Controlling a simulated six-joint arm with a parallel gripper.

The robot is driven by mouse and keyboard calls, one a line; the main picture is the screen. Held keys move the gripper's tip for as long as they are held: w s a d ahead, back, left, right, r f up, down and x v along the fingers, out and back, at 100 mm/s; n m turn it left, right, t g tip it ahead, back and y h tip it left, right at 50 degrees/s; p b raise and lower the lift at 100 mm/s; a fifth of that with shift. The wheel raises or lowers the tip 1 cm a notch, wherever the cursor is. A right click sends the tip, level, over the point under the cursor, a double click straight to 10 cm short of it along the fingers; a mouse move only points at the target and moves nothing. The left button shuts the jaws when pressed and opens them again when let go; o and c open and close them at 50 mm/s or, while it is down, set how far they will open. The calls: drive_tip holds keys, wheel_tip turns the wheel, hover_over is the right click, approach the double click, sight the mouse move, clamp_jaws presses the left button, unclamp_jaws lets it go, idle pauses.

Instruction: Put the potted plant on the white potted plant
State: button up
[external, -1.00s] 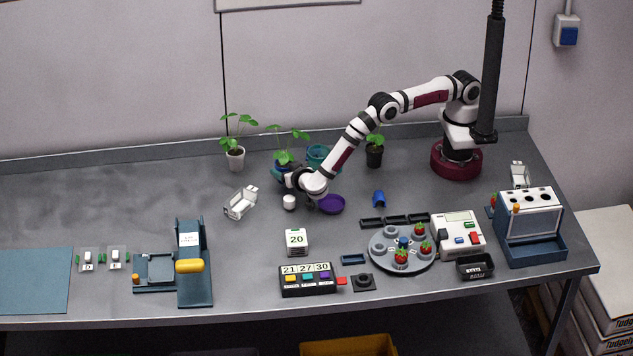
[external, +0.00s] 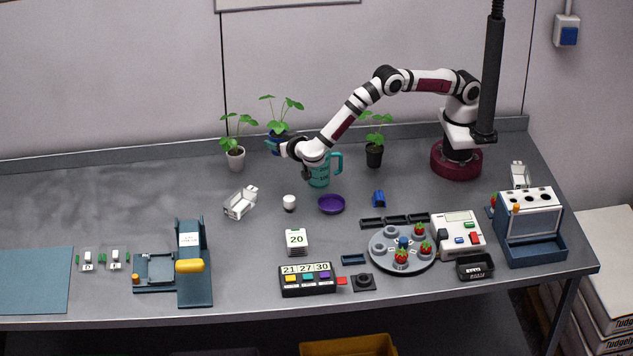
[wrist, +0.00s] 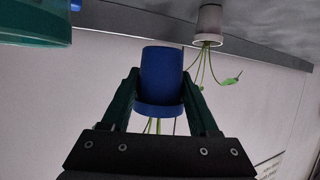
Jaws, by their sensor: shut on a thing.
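My gripper (external: 281,147) is shut on the blue potted plant (external: 276,141) and holds it above the table, leaves upward. In the wrist view, which looks upside down, the blue pot (wrist: 161,70) sits between both fingers, with thin stems below its rim. The white potted plant (external: 235,159) stands upright on the table at the back, left of my gripper and apart from the held pot. Its white pot (wrist: 208,22) also shows beyond the blue one in the wrist view, with green stems.
A teal mug (external: 318,175) stands just below and right of my gripper. A black potted plant (external: 374,156) is farther right. A white cup (external: 289,202), a purple bowl (external: 331,204) and a white holder (external: 241,203) lie in front. The back-left table is clear.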

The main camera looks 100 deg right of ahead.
sight(238, 152)
drive_tip(key=w+d+r+n+t+y, duration=0.1)
drive_tip(key=w+d+r+n+t, duration=0.1)
drive_tip(key=w+d+r, duration=0.3)
drive_tip(key=w+d+r+n+t+y, duration=0.1)
drive_tip(key=w+d+n+t+y, duration=0.1)
drive_tip(key=w, duration=0.5)
drive_tip(key=shift+n+t, duration=0.3)
drive_tip(key=shift+n, duration=0.1)
drive_tip(key=f, duration=0.8)
drive_tip(key=shift+w+d+f, duration=0.2)
drive_tip(key=shift+w+f, duration=0.15)
drive_tip(key=shift+f, duration=0.3)
drive_tip(key=shift+f, duration=0.15)
drive_tip(key=o, duration=1.4)
drive_tip(key=shift+o, duration=0.2)
